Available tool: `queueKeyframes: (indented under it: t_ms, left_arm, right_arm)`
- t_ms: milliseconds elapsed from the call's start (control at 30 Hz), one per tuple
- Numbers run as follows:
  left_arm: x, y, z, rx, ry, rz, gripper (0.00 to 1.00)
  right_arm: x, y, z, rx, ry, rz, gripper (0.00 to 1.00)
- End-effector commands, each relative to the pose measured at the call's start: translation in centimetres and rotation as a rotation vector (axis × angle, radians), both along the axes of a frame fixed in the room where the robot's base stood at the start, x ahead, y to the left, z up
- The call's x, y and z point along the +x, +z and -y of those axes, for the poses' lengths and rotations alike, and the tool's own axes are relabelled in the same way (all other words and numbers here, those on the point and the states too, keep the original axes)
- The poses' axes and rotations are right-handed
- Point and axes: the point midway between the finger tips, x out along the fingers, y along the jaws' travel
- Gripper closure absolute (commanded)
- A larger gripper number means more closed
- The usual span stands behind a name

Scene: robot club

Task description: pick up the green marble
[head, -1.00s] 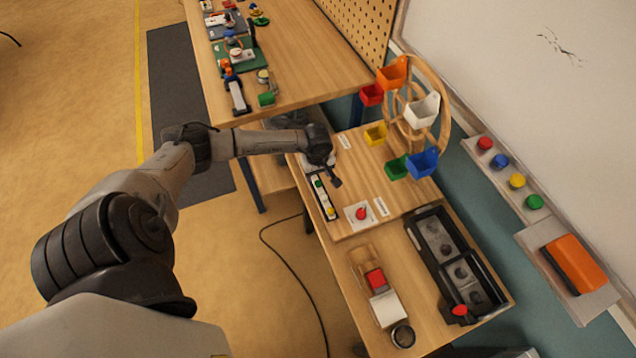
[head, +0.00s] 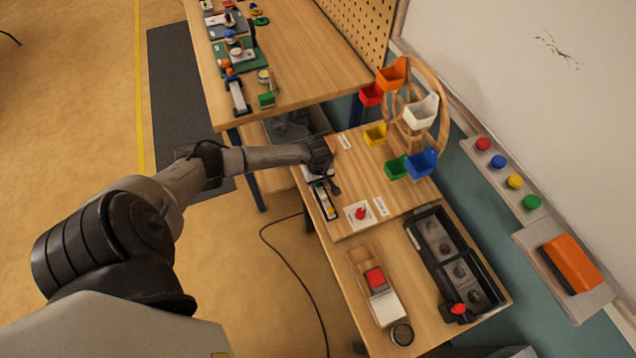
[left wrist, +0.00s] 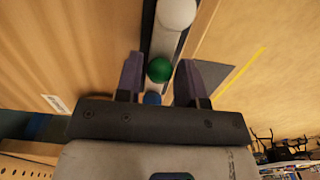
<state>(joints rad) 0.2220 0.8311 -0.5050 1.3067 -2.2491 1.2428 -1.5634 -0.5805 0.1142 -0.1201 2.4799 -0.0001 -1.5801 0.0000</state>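The green marble (left wrist: 159,69) lies in a narrow light channel with dark edges (left wrist: 153,40), between a white marble (left wrist: 175,14) and a blue marble (left wrist: 152,97). My left gripper (left wrist: 160,78) is open, with one finger on each side of the green marble and a gap visible on the left. In the head view my left gripper (head: 333,188) is over the marble rack (head: 322,196) at the left edge of the wooden board. It hides the green marble there; a yellow marble (head: 331,211) shows at the near end. My right gripper is not in view.
A wooden wheel with coloured buckets (head: 438,85) stands to the right of the rack. A card with a red button (head: 361,213) lies close by on the board.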

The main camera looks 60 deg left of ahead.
Motion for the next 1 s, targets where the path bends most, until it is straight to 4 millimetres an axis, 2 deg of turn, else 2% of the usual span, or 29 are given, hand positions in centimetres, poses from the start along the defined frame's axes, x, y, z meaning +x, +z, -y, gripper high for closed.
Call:
queueKeyframes:
  t_ms: [33, 333, 667, 833, 933, 967, 1000]
  left_arm:
    - [0.0, 0.0, 0.0, 0.0, 0.0, 0.0, 0.69]
    - [0.0, 0.0, 0.0, 0.0, 0.0, 0.0, 0.96]
    - [0.0, 0.4, -0.1, 0.001, -0.001, 0.001, 0.97]
    - [0.0, 2.0, -0.1, 0.003, -0.002, 0.001, 0.97]
    - [0.1, 3.8, -0.2, 0.005, -0.003, 0.004, 0.97]
    - [0.1, 4.4, -0.1, 0.004, -0.005, 0.003, 0.97]
    - [0.5, 4.7, 1.1, -0.001, -0.006, 0.004, 0.97]
  right_arm:
    - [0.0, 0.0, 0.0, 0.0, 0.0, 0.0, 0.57]
    - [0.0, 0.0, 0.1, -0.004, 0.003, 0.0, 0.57]
    - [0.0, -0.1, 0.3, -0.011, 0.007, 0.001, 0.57]
    - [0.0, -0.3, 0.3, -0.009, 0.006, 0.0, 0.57]
    - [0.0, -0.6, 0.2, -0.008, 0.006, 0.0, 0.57]
    - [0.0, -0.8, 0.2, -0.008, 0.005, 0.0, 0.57]
    - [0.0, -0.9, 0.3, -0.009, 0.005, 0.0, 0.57]
